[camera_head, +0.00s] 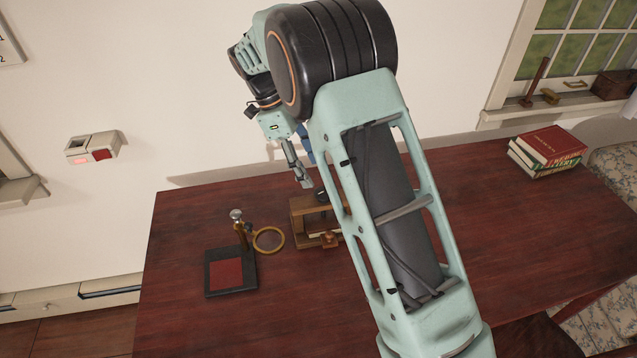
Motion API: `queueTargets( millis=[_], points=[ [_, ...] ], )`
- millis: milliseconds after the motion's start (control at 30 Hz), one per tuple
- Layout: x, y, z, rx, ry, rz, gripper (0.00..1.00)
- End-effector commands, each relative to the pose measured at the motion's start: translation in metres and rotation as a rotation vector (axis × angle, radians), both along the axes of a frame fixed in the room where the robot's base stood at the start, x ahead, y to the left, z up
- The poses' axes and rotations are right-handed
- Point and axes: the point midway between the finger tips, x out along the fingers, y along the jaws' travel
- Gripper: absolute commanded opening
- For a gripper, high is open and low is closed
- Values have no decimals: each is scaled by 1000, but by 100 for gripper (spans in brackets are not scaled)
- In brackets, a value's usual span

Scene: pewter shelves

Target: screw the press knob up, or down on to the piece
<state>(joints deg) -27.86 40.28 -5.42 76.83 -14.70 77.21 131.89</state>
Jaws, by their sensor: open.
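A small wooden press (299,224) stands on the dark red table, its right side hidden behind my arm. A dark knob-like part (321,196) shows at its top, close to the arm's edge; I cannot tell how high it is screwed. A pale flat piece (318,234) shows low inside the frame, partly hidden. My gripper (302,181) points down just above and behind the press's top, near the knob. It is open, and nothing is seen between its fingers. Whether a finger touches the knob cannot be told.
Left of the press stands a magnifier stand with a brass ring (268,240) and a black base with a red pad (228,275). A small brown block (330,240) sits at the press's front. Books (548,150) lie at the table's far right. The table's front left is clear.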

Motion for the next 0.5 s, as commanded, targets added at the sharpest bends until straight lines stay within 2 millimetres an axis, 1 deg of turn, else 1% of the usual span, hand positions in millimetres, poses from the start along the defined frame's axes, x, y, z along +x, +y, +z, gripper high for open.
queueTargets(
  millis=[33,200,300,500],
  points=[
    [-2,-5,-10,-1,4,-2,52],
    [-5,-16,-37,-1,4,0,52],
    [-5,-20,-48,-1,2,-1,52],
    [-6,-24,-58,0,1,0,52]
  ],
)
